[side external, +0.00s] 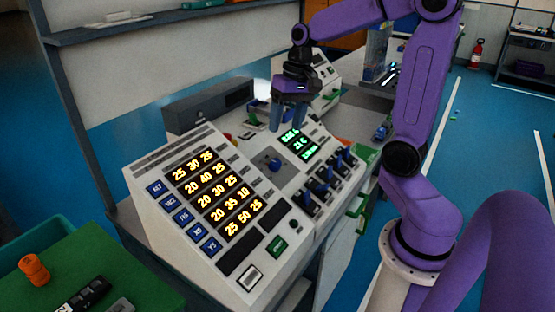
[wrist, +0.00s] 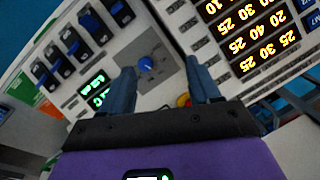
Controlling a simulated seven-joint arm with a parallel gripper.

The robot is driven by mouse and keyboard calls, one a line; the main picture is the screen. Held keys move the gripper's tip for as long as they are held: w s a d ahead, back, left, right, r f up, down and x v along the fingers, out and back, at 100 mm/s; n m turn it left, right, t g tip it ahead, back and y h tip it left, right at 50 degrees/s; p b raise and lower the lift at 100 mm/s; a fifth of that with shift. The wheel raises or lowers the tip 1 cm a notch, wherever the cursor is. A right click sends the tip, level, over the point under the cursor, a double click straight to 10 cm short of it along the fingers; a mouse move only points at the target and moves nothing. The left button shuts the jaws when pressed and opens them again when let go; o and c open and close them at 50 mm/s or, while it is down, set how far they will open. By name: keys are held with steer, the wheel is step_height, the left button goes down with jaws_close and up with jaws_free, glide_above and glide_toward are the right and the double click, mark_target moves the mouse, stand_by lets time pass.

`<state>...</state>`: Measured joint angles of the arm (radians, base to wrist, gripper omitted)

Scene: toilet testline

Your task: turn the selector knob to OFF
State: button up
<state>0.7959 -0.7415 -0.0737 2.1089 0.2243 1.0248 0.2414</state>
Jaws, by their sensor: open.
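The selector knob (side external: 273,164) is a small blue knob on a grey square plate in the middle of the sloped console panel. In the wrist view the knob (wrist: 145,64) shows between and beyond my fingertips, with dial marks around it too small to read. My gripper (side external: 288,129) is above the panel, behind the knob in the side view. In the wrist view my gripper (wrist: 158,78) has its two blue-grey fingers apart with nothing between them. The fingers do not appear to touch the knob.
The console (side external: 150,181) has a lit orange number display (side external: 216,193) left of the knob. A green readout (side external: 298,145) and a row of blue rocker switches (side external: 328,178) lie to its right. A dark grey box (side external: 208,104) stands behind the console. The space directly over the knob looks clear.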

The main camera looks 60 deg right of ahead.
mark_target(277, 163)
steer(key=w+d+r+m, duration=0.1)
steer(key=w+d+m, duration=0.1)
steer(key=d+m, duration=0.35)
steer(key=shift+n+t, duration=0.4)
steer(key=shift+n, duration=0.35)
steer(key=x, duration=1.1)
steer(key=d+x, duration=0.1)
steer(key=x, duration=0.5)
steer(key=shift+w+d+f, duration=0.1)
steer(key=shift+w, duration=0.1)
steer(key=c, duration=1)
